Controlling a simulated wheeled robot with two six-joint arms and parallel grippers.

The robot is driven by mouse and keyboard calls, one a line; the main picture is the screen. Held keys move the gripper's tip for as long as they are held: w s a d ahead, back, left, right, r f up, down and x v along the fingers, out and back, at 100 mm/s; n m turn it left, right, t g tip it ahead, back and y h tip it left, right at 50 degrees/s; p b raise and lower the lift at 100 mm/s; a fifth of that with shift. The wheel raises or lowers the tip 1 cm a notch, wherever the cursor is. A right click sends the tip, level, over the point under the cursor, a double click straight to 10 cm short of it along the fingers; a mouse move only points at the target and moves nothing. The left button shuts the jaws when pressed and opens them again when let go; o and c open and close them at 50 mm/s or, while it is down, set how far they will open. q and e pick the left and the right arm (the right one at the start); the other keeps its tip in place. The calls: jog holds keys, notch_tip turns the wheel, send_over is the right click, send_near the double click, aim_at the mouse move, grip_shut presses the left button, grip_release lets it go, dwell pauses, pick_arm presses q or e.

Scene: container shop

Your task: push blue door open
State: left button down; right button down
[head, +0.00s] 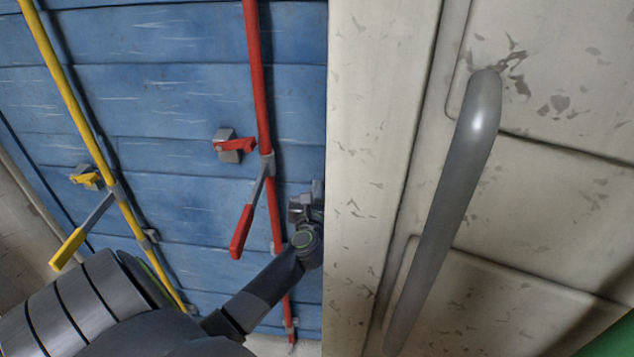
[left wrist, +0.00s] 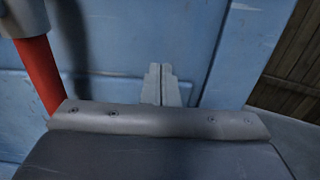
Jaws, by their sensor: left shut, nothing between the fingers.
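The blue door (head: 180,100) fills the left half of the head view, with horizontal panels and scuffs. A red rod (head: 256,80) with a red-handled lever (head: 242,230) and a yellow rod (head: 70,80) with a yellow-handled lever (head: 70,248) run down it. My left gripper (head: 308,190) is shut and empty, close to the door right of the red rod. In the left wrist view its closed fingertips (left wrist: 160,72) point at the blue surface (left wrist: 130,40); I cannot tell whether they touch. My right gripper is not in view.
A worn cream panel (head: 370,130) with a long grey handle (head: 445,200) stands close on the right and hides what lies behind it. In the left wrist view, brown planks (left wrist: 292,75) and grey floor (left wrist: 285,135) show beyond the blue edge.

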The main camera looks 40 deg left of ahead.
pick_arm(q)
jog(key=shift+w+a, duration=0.35)
jog(key=shift+w, duration=0.3)
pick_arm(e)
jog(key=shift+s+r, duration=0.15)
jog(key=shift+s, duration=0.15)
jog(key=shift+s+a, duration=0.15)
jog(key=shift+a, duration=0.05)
